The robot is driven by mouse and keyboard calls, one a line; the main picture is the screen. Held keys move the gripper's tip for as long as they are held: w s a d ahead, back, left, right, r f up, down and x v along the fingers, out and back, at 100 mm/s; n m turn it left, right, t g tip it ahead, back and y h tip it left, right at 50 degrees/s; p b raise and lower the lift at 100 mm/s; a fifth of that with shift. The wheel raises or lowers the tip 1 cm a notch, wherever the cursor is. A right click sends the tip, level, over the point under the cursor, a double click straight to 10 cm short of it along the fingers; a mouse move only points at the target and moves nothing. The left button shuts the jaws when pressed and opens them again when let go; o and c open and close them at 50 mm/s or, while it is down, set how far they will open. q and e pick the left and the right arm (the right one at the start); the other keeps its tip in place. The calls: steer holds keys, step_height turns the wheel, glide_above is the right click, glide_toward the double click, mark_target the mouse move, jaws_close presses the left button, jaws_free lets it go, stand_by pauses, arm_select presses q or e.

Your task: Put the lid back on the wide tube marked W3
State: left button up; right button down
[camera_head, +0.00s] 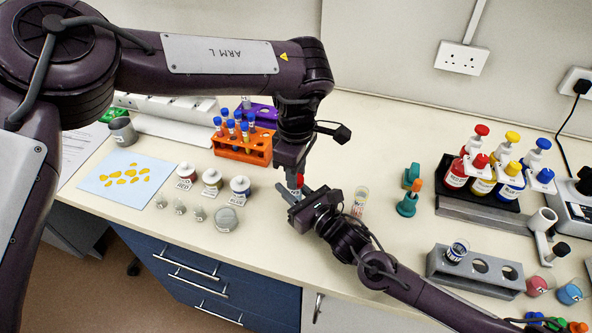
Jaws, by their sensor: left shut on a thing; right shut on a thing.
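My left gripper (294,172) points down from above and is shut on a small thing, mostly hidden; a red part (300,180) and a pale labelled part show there. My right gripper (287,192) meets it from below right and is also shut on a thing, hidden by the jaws. Which gripper holds which part I cannot tell. A wide tube with a dark-printed label (456,252) stands in the grey rack (437,265); its marking is too small to read. A pink-red lid (537,286) and a blue lid (570,293) lie right of the rack.
A clear tube (360,196) stands right of the grippers. An orange rack (232,152) holds several blue-capped tubes. White jars (212,180) and small weights stand at left. Teal stands (406,205) and colored bottles (455,176) are at right. The bench front edge is close below.

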arm_select(q)
steer(key=m, duration=0.4)
steer(key=shift+m, duration=0.4)
steer(key=o, duration=1)
step_height(320, 180, up, 12)
arm_select(e)
steer(key=c, duration=1.1)
jaws_free()
